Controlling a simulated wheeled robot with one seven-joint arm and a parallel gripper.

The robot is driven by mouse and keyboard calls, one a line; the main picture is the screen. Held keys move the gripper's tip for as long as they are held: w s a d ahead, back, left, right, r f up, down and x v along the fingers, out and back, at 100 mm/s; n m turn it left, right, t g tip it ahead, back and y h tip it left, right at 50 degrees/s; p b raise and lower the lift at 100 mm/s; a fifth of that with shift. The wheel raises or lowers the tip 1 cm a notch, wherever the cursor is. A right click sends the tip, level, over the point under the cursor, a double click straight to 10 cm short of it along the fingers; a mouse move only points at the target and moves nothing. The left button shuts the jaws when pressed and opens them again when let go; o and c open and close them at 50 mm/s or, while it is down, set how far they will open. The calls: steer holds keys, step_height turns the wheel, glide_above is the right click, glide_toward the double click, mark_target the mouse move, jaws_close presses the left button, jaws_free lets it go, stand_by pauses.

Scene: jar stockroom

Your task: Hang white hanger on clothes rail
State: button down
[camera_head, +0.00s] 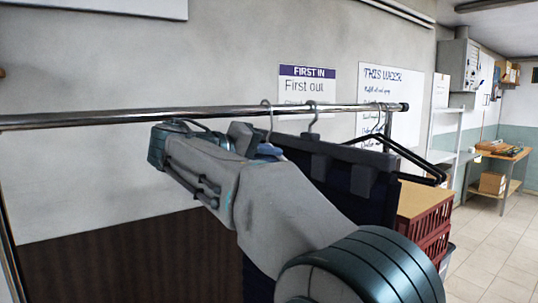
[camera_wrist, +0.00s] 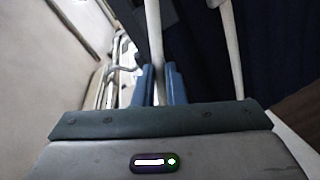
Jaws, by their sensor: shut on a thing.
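The metal clothes rail (camera_head: 200,113) runs across the head view at about my gripper's height. My gripper (camera_head: 269,150) is just below the rail, left of the hanging garment. In the wrist view its blue fingers (camera_wrist: 160,88) are shut on a white bar, part of the white hanger (camera_wrist: 154,35). A pale hook (camera_head: 268,120) rises from my gripper to the rail in the head view and seems to belong to this hanger. Its curved top appears at the rail, but I cannot tell whether it bears on it. The hanger's lower part is hidden by my arm.
A dark navy garment (camera_head: 368,190) hangs close to the right of my gripper. Black hangers (camera_head: 412,158) hang near the rail's right end. Red crates (camera_head: 428,225) stand beyond. The rail's left part is bare.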

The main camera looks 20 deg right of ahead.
steer(key=c, duration=1.4)
jaws_free()
